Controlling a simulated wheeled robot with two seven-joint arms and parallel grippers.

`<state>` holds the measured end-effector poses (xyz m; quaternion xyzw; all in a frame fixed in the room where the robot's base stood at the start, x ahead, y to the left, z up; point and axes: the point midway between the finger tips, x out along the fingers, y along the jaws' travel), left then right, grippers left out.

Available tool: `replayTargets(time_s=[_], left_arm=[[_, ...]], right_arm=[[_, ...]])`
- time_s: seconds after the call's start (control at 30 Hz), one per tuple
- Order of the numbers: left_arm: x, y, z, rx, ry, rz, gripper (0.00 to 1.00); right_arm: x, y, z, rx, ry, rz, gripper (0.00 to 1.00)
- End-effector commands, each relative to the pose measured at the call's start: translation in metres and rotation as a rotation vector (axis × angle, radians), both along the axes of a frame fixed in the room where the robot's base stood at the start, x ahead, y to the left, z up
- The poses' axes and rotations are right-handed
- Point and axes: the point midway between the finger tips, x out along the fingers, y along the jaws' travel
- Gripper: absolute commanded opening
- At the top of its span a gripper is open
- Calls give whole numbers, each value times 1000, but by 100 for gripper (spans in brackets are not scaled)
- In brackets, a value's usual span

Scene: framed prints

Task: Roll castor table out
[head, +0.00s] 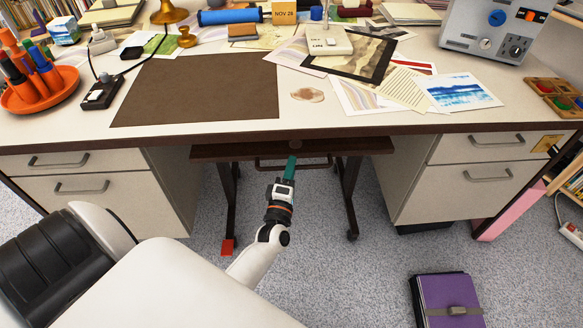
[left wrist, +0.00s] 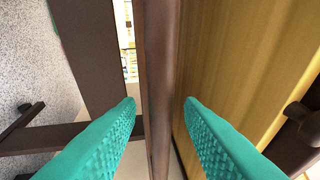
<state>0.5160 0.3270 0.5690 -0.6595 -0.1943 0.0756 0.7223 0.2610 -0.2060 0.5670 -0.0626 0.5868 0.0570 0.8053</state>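The castor table (head: 220,153) stands under the desk, between the two drawer units. Its dark brown top sits just below the desk edge, with a bar handle (head: 268,165) along its front. Its dark legs reach the carpet; a castor (head: 352,236) shows at the right leg and a red piece (head: 227,247) at the left foot. My left gripper (head: 291,160) is at the handle. In the left wrist view, the teal fingers (left wrist: 160,105) are apart, with a brown bar (left wrist: 157,60) running between them; firm contact is not visible. My right gripper is out of view.
The desk (head: 200,130) holds papers, a brown mat (head: 200,90) and an orange tray of tools (head: 40,90). A purple binder (head: 450,300) lies on the carpet at lower right. Carpet in front of the table is otherwise mostly clear.

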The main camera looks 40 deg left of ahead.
Motion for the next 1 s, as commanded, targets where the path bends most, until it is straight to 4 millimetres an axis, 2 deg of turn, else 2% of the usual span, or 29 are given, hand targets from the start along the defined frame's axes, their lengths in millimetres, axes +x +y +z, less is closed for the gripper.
replayTargets(time_s=[0.1, 0.4, 0.6, 1.0], left_arm=[[7, 3, 1, 0, -1, 1, 34], [8, 3, 2, 0, 1, 0, 33], [7, 3, 1, 0, 0, 0, 0], [5, 1, 1, -1, 2, -1, 0]], right_arm=[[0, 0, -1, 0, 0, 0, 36], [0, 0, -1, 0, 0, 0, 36], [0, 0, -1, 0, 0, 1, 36], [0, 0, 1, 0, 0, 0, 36]])
